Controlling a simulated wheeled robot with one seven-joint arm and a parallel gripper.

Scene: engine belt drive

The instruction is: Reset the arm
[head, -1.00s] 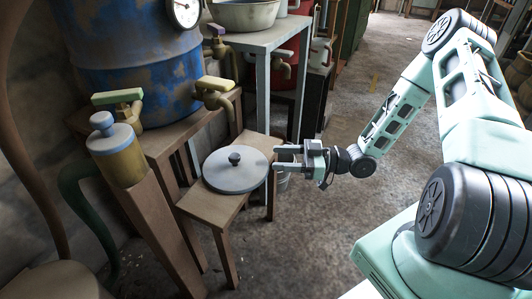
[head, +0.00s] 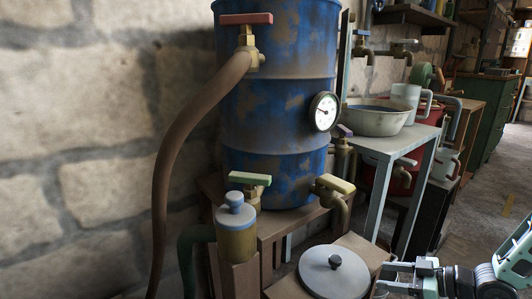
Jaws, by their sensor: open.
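My gripper (head: 388,277) is at the bottom right of the head view, pointing left. It is open, with nothing seen between its fingers. Its fingertips are just to the right of a grey round lid (head: 334,272) with a dark knob, which lies on a low wooden stool (head: 368,249). Whether the fingers touch the lid's edge cannot be told. Most of my arm is cut off by the frame's edge.
A blue rusty drum (head: 275,105) with a gauge (head: 324,111) and taps stands on a wooden bench. A brown hose (head: 180,150) hangs at its left. A grey table (head: 398,147) holds a basin (head: 378,119). Open floor (head: 470,213) lies to the right.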

